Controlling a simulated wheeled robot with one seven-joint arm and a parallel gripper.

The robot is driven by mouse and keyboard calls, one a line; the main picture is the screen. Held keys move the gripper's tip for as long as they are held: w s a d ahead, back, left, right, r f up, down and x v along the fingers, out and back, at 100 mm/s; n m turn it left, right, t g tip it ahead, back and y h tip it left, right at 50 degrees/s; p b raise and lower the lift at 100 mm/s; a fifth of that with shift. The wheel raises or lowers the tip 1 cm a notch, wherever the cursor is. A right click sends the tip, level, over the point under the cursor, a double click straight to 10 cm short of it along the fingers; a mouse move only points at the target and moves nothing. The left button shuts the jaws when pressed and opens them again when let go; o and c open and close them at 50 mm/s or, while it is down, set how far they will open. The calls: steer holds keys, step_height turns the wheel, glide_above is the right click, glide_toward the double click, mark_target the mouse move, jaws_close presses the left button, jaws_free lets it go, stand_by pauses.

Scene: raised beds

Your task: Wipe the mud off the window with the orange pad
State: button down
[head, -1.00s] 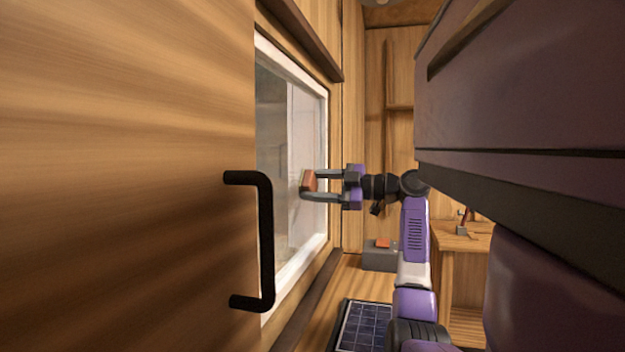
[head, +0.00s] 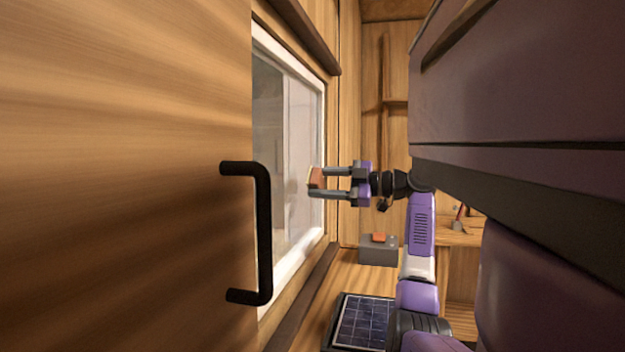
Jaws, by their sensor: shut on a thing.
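The window (head: 258,50) stands in the left wall, seen at a steep slant, with a white frame. Its pane (head: 268,120) is greyish, with a paler area towards the right; I cannot make out distinct mud. The pad appears in front of the right side of the window. I cannot tell whether it touches the glass. The near left part of the window is hidden by a wooden panel.
The wooden panel (head: 120,180) with a black handle (head: 265,230) fills the left foreground. A grey box (head: 378,252) with an orange piece on top sits at the back. A dark solar panel (head: 362,322) lies below. A wooden table (head: 460,265) is at right.

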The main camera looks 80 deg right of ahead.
steer(key=shift+s+a+r, duration=0.15)
steer(key=shift+s, duration=0.7)
steer(key=shift+s, duration=0.15)
steer(key=shift+s+a, duration=0.2)
steer(key=shift+s, duration=1.2)
